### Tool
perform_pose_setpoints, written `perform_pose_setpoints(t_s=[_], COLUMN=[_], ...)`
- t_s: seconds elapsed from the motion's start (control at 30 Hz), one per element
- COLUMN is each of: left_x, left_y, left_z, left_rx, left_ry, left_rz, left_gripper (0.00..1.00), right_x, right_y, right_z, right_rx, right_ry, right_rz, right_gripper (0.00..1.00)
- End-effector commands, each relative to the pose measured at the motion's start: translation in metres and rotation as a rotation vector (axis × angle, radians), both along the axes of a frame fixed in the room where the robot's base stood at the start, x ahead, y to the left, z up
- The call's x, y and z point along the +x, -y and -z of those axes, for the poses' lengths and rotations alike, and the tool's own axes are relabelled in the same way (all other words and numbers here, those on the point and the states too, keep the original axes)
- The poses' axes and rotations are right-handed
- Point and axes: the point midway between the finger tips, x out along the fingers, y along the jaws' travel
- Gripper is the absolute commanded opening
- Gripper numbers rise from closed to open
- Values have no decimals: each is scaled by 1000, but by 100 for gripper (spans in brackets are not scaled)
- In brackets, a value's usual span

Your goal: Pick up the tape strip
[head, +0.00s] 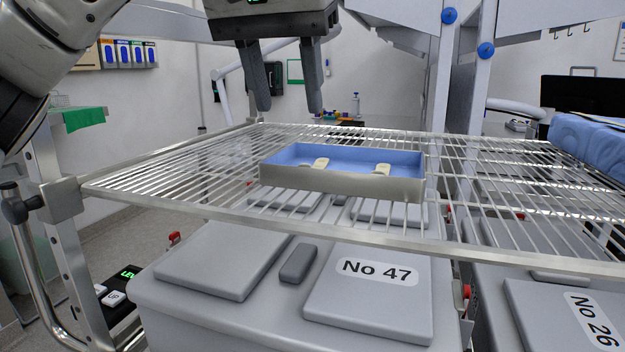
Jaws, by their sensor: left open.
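Two small cream pieces lie in a shallow metal tray (340,183) with a blue lining; one piece (320,164) is left of the middle and the other (381,170) is to the right. They look like tape strips, but they are too small to tell which one is meant. The tray sits on a wire rack shelf (480,240). My left gripper (288,107) is open and empty, pointing down, above and apart from the tray in the picture. My right gripper is not in view.
Grey lidded units labelled No 47 (376,271) and No 26 (594,321) stand below the rack. A metal post (62,200) stands at the rack's left corner. Blue folded cloth (590,140) lies at the far right. The rack around the tray is bare.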

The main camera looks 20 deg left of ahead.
Motion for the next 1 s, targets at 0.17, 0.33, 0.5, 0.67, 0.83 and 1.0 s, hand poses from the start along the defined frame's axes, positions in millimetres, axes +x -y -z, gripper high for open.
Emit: perform_pose_setpoints(t_s=[0.17, 0.33, 0.5, 0.67, 0.83, 1.0], left_x=[11, 15, 19, 27, 32, 32], left_y=[1, 1, 2, 5, 5, 5], left_z=[30, 37, 51, 74, 85, 85], left_rx=[-1, -1, 0, -1, -1, -1], left_ry=[-2, 0, -1, -3, 1, 1], left_rz=[0, 0, 0, -1, -1, -1], left_gripper=[44, 44, 44, 44, 44, 38], right_x=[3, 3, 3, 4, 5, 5], right_y=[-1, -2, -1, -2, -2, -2], right_z=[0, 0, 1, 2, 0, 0], right_rx=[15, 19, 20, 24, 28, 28], right_ry=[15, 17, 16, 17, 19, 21], right_rz=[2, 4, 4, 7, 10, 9], right_gripper=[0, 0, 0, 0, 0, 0])
